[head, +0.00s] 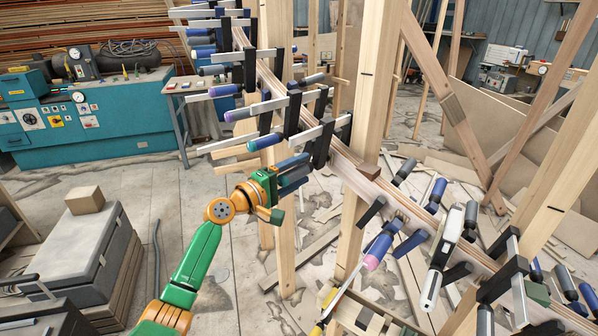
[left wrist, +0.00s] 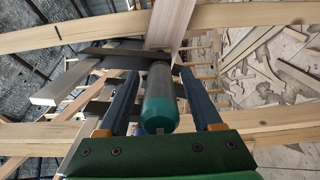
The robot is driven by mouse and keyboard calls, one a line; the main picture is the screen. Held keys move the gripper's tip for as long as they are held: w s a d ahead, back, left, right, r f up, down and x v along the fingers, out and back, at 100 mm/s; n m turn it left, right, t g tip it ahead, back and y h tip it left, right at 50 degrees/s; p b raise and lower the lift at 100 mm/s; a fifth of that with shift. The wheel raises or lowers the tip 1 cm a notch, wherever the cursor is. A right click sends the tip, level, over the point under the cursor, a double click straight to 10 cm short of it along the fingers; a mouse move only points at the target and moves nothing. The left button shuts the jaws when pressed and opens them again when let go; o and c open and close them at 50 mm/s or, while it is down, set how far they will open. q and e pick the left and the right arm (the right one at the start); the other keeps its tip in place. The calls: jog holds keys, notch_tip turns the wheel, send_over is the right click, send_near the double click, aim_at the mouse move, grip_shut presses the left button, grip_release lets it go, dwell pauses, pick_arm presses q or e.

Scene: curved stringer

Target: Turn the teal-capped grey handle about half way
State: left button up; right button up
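The grey handle (left wrist: 160,82) with its teal cap (left wrist: 160,115) is in the middle of the left wrist view, cap end toward my palm. My left gripper (left wrist: 161,80) is open, with one dark blue finger on each side of the handle. A gap shows between the handle and each finger. In the head view my left gripper (head: 298,172) reaches to the lower clamps of the left row, and its fingers largely hide the handle there. My right gripper is not in view.
Clamps with blue, purple-capped and pink-capped handles line the curved wooden stringer (head: 345,165), close around my left gripper. A pink-capped handle (head: 380,248) is to the lower right. Wooden posts (head: 378,90) stand just behind. Open floor (head: 130,185) lies to the left.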

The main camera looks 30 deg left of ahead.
aim_at(279, 183)
pick_arm(q)
jog(key=b+v, duration=0.2)
jog(key=v, duration=0.5)
jog(key=shift+s+f+b, duration=0.1)
jog(key=shift+s+b, duration=0.15)
jog(key=shift+b, duration=0.15)
jog(key=v, duration=0.9)
jog(key=shift+s+a+b, duration=0.15)
jog(key=shift+s+b, duration=0.15)
jog(key=shift+b, duration=0.15)
